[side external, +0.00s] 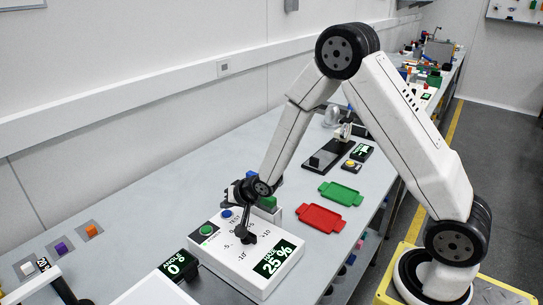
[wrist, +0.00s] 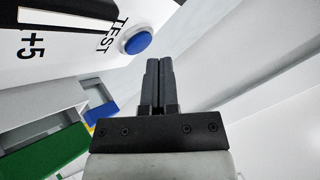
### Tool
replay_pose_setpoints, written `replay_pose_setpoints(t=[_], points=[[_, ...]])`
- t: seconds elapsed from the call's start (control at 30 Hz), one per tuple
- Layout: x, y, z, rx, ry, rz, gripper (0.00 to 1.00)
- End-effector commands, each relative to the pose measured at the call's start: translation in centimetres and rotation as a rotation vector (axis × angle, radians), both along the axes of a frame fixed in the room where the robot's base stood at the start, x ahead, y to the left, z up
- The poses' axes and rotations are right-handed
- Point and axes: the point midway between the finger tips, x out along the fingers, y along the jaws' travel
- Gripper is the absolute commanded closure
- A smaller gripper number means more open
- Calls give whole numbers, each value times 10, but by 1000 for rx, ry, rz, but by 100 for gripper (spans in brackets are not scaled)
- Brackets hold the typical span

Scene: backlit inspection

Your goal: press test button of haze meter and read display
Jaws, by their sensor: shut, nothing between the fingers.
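The haze meter (side external: 245,262) is a white box with a blue button (side external: 227,213) marked TEST and a green round button (side external: 207,230). Its display (side external: 275,262) reads 25 %; the small line above is too small to read. A black knob (side external: 249,238) stands on a scale. My gripper (side external: 237,193) is close above the blue button in the side view. In the wrist view its two dark fingers (wrist: 153,68) are together and empty. The blue button (wrist: 136,40) lies just left of their tips there, apart from them in the picture; contact cannot be told.
A separate display (side external: 177,267) reads ANGLE 0°. A green block (side external: 268,202) in a white holder stands behind the meter. A red tray (side external: 320,219) and a green tray (side external: 341,193) lie to the right. Bare bench (side external: 130,205) is at the left.

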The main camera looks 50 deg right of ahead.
Motion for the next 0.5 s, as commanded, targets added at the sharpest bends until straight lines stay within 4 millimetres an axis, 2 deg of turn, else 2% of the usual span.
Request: replay_pose_setpoints(t=[0.23,0.5], points=[[0,0,5,0,-1,0,100],[0,0,23,0,-2,1,100]])
